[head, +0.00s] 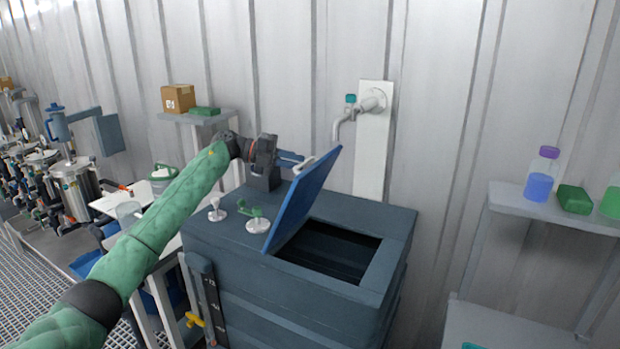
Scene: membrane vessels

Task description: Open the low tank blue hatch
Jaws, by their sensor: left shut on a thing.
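The low tank (232,252) is a dark blue-grey box in the middle of the head view. Its blue hatch (303,198) is tilted up steeply, and the dark rectangular opening (335,248) shows to its right. A pale handle (318,160) sits near the hatch's upper edge. My left gripper (298,160) reaches in from the left behind the raised hatch, at the handle. It is shut on the handle, though its fingertips are partly hidden there. My right gripper is not in view.
A white knob (216,208) and a green-handled valve (257,219) stand on the tank top. A wall tap (352,112) is behind. A shelf with bottles (541,174) is at right. A small shelf holds a cardboard box (178,98) at back left.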

